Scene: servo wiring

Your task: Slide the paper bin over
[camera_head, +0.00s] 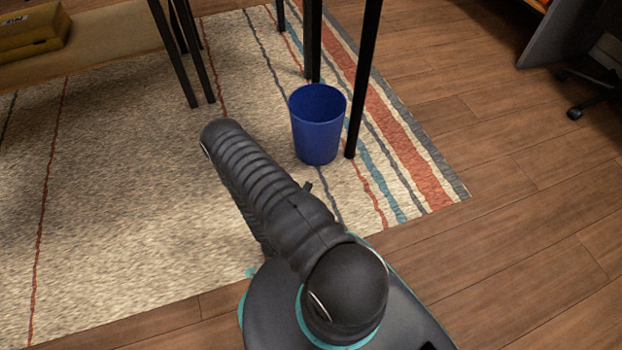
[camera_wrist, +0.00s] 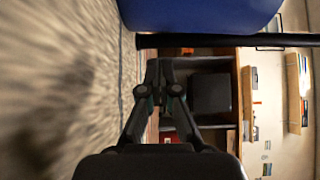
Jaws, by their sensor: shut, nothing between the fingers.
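The paper bin (camera_head: 318,128) is a blue, open-topped, tapering tub. It stands upright on the striped rug, close to a black table leg, and looks empty. My dark arm reaches toward the rug to the left of the bin, and its end hides my gripper in the head view. In the wrist view, my gripper (camera_wrist: 159,64) is shut with nothing between its fingers. The bin (camera_wrist: 200,14) fills the top edge of that view, beside the fingertips. A gap shows between them in the picture; contact elsewhere cannot be told.
A black table leg (camera_head: 363,80) stands just right of the bin, with more legs behind it. The beige rug (camera_head: 110,190) is clear to the left. Bare wood floor (camera_head: 520,190) lies to the right. A wheeled chair base (camera_head: 590,95) is at the far right.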

